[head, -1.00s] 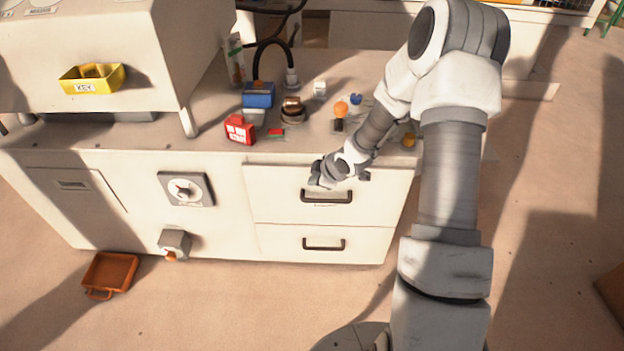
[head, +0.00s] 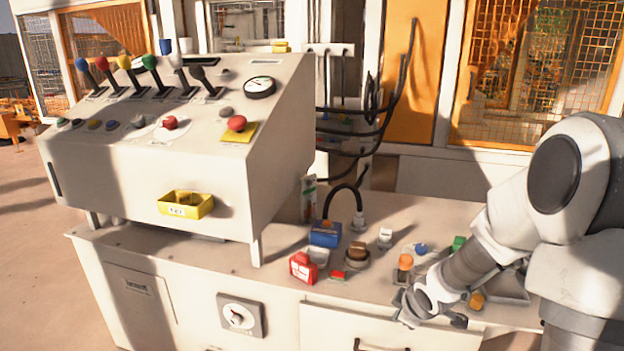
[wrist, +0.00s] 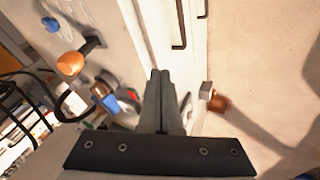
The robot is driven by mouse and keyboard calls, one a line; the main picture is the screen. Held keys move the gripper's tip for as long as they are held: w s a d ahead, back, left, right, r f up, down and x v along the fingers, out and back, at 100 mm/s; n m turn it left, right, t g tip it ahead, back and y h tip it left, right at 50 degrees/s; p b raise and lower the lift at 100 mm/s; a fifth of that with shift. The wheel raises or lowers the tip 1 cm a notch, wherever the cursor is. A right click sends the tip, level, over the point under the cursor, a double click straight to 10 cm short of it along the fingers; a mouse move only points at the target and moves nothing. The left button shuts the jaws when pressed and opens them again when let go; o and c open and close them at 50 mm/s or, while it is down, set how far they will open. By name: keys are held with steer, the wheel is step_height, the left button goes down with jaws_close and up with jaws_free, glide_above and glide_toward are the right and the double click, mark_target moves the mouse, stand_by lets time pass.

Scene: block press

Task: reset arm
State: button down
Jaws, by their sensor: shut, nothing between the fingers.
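My gripper (head: 403,306) is at the end of my arm, by the front edge of the counter (head: 290,262) and above the top drawer's dark handle (head: 380,346). In the wrist view my gripper (wrist: 160,76) has its two fingers together with nothing between them. My arm reaches in from the right of the head view, bent down and to the left. No object touches the fingers as far as the views show.
The console (head: 150,165) with coloured levers stands on the counter at left, with a yellow tray (head: 186,204) on its front. Drawer handles (wrist: 180,28) show in the wrist view.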

steer(key=s+r+m+h, duration=0.1)
steer(key=s+r+m, duration=0.2)
steer(key=s+r, duration=0.35)
steer(key=s+r+m+h, duration=0.2)
steer(key=s+r+m, duration=0.15)
steer(key=r, duration=0.55)
steer(key=s+a+r+m+y, duration=0.1)
steer(key=s+a+r+m, duration=0.15)
steer(key=s, duration=0.55)
steer(key=s+a+r+m+y, duration=0.1)
steer(key=s+a+r+m, duration=0.15)
steer(key=s, duration=0.45)
step_height(320, 180, up, 16)
steer(key=a+p, duration=0.1)
steer(key=p, duration=1.3)
steer(key=shift+a+f+g+y+p, duration=0.2)
steer(key=shift+a+g+y+p, duration=0.1)
steer(key=shift+g+p, duration=0.1)
